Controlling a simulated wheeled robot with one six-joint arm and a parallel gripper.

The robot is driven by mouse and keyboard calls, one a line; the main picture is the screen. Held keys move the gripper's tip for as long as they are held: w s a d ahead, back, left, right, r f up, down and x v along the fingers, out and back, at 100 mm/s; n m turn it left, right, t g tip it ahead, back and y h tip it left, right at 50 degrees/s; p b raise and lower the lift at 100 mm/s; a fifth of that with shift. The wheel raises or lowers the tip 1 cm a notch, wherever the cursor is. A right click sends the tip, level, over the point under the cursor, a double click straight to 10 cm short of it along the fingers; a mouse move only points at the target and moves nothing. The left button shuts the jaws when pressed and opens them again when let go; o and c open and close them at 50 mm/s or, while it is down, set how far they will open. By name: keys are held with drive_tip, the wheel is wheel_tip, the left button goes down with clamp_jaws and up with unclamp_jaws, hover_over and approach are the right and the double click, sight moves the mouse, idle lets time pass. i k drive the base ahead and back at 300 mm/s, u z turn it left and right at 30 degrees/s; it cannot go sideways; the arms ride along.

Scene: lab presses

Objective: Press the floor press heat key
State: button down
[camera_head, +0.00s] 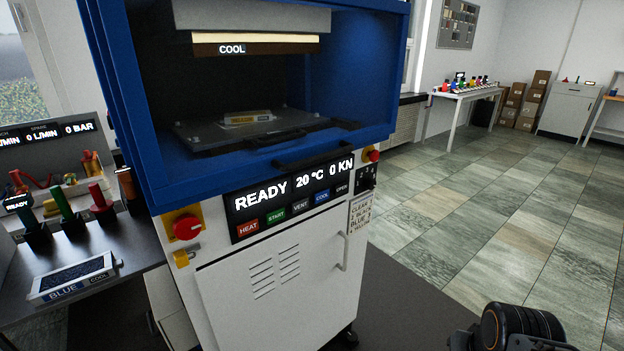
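The floor press (270,270) is a white cabinet with a blue-framed open chamber on top, in the left and middle of the head view. Its red HEAT key (248,228) is the leftmost in a row of keys on a black panel (236,208). To its right are a green START key (276,215), VENT, a blue COOL key (322,197) and OPEN. The display above them reads READY, 20 °C, 0 KN. Nothing covers the HEAT key. A black part of my arm shows at the lower right; my gripper itself cannot be made out.
A red emergency knob (187,228) on yellow sits just left of the keys. A dark bench (110,262) with tools and a BLUE-labelled tray (75,278) stands at left. A black handle (315,152) juts out above the display. Open tiled floor (470,220) lies at right.

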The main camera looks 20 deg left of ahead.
sight(252, 225)
drive_tip(key=u, duration=0.6)
drive_tip(key=i, duration=0.8)
drive_tip(key=u, duration=0.75)
